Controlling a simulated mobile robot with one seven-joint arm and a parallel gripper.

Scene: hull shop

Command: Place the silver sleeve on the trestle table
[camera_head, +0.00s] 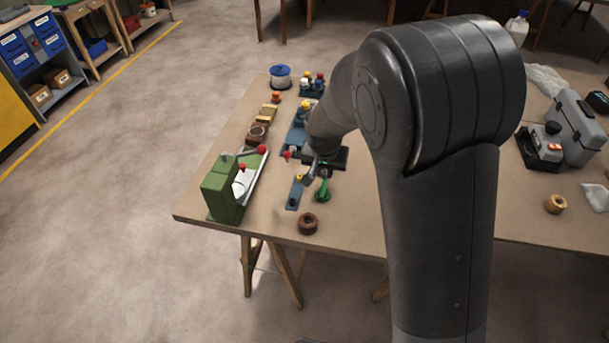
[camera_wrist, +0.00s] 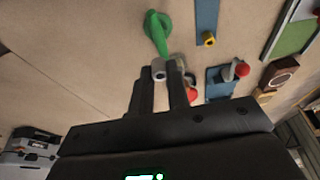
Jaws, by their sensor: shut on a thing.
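The silver sleeve (camera_wrist: 159,71) is a small pale metal ring between my fingertips in the wrist view. My gripper (camera_wrist: 164,80) is shut on it; in the camera_head view my gripper (camera_head: 316,172) is above the left part of the trestle table (camera_head: 262,229). The sleeve is too small and covered to make out in the camera_head view. The table has a brown top on wooden trestles. I cannot tell how high the sleeve is above it.
A green tool (camera_head: 323,192) and a blue strip (camera_head: 294,193) lie close to my gripper. A brown ring (camera_head: 308,223) lies near the front edge, and a green machine (camera_head: 228,190) stands at the left. Bare tabletop lies right of the brown ring.

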